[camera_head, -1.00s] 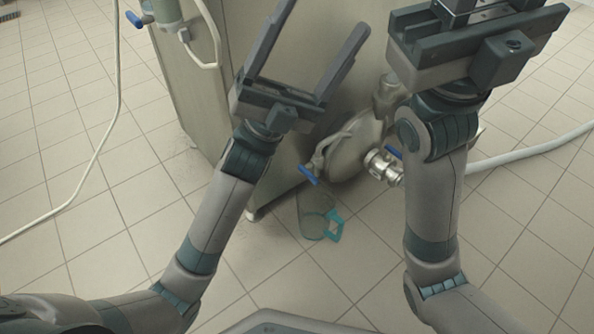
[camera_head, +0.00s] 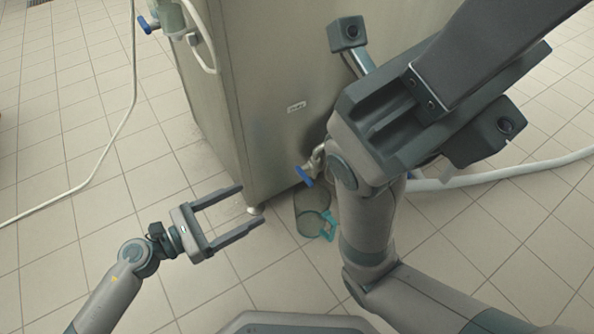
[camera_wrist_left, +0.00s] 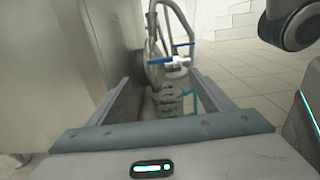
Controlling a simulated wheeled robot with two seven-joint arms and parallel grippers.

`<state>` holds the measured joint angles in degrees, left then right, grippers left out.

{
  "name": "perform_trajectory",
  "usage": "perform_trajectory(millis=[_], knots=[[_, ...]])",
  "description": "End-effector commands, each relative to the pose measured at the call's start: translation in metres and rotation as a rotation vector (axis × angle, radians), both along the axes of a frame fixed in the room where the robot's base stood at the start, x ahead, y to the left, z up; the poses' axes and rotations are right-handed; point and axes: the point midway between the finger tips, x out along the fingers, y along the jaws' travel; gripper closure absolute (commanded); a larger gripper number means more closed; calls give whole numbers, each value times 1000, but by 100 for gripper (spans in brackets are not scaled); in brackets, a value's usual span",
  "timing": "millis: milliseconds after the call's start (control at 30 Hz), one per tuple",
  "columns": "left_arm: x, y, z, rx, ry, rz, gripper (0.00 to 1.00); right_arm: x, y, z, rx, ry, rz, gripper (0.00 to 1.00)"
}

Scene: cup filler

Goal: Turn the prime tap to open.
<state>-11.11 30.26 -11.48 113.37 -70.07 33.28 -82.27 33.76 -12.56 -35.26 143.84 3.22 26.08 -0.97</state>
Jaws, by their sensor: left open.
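A tap with a blue handle (camera_head: 304,176) sticks out low on the machine's side, above a clear jug (camera_head: 310,212) with a teal handle. Its handle (camera_wrist_left: 160,61) also shows ahead in the left wrist view, between my fingers. A small label (camera_head: 296,107) on the machine is too small to read, so I cannot tell for sure that this is the prime tap. My left gripper (camera_head: 251,204) is open and empty, left of the tap and jug and apart from them. My right gripper (camera_head: 440,95) is large in the foreground; its fingertips are out of frame.
The steel machine (camera_head: 262,75) stands behind. Another blue-handled tap (camera_head: 145,25) is at its upper left. A second blue handle (camera_wrist_left: 183,45) lies farther back in the left wrist view. A white hose (camera_head: 510,173) runs right. Tiled floor (camera_head: 90,185) at left is mostly free.

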Motion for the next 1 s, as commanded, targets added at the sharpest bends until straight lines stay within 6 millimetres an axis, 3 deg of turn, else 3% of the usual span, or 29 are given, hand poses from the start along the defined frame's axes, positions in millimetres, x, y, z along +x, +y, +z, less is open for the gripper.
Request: perform_trajectory(millis=[567, 1000], knots=[[9, -10, 0, -3, -2, 1, 26, 0, 0, -2, -1, -1, 0, 69], [49, -66, 1, -5, -4, -1, 26, 0, 1, -7, -8, -3, -1, 69]])
